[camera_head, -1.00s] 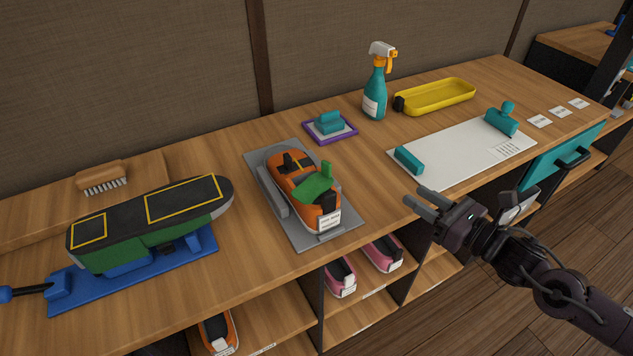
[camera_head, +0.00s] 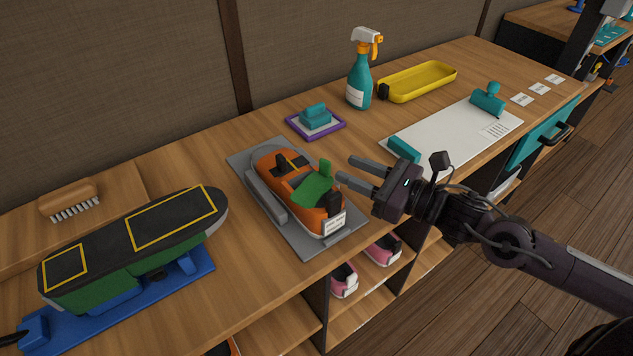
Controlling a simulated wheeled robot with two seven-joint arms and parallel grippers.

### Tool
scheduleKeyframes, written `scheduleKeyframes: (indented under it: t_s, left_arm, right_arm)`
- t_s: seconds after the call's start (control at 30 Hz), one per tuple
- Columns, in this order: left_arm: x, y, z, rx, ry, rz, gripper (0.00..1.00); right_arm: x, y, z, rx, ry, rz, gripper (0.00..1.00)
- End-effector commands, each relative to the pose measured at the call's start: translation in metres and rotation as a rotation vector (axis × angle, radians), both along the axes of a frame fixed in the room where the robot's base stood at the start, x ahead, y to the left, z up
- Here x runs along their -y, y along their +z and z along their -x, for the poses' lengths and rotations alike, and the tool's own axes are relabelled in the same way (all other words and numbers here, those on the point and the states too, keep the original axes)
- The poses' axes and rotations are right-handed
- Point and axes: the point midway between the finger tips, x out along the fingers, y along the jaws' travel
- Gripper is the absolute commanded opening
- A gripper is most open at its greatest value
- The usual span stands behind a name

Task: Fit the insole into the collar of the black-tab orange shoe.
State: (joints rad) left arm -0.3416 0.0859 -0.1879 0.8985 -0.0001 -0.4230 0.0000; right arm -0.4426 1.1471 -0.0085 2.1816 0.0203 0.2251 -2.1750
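The orange shoe (camera_head: 277,164) with a black tab (camera_head: 328,203) and a white label at its heel lies on a grey plate (camera_head: 250,153) on the bench. The green insole (camera_head: 313,188) lies across the shoe's collar, with a small upright green tab at its far right edge. How deep it sits in the collar is hard to tell. My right gripper (camera_head: 344,169) is open and empty, just right of the insole, its two fingers pointing left toward the upright tab with a small apparent gap. My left gripper is not in view.
A green-and-black sole form on a blue base (camera_head: 195,263) and a brush (camera_head: 69,198) are at left. Behind stand a purple-framed pad (camera_head: 340,127), a spray bottle (camera_head: 359,82) and a yellow tray (camera_head: 425,82). A white board (camera_head: 445,137) lies at right. Pink shoes (camera_head: 383,250) sit on the shelf below.

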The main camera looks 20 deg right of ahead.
Motion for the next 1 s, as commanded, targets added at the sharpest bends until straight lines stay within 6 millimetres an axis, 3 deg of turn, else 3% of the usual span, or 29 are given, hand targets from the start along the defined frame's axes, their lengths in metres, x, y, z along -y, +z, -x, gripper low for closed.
scheduleKeyframes:
  t_s: [0.27,0.43,0.8,1.0]
  left_arm:
    - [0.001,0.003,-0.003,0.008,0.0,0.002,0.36]
    - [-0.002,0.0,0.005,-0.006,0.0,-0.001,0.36]
    - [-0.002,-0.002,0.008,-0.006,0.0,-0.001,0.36]
    - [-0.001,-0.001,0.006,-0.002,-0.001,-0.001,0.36]
  right_arm:
    - [-0.023,0.006,-0.017,0.006,0.001,-0.004,0.35]
    - [-0.031,0.004,-0.028,0.003,-0.001,-0.003,0.35]
    - [-0.035,0.002,-0.031,0.001,0.0,0.001,0.35]
    - [-0.035,0.002,-0.031,0.001,0.0,0.001,0.08]
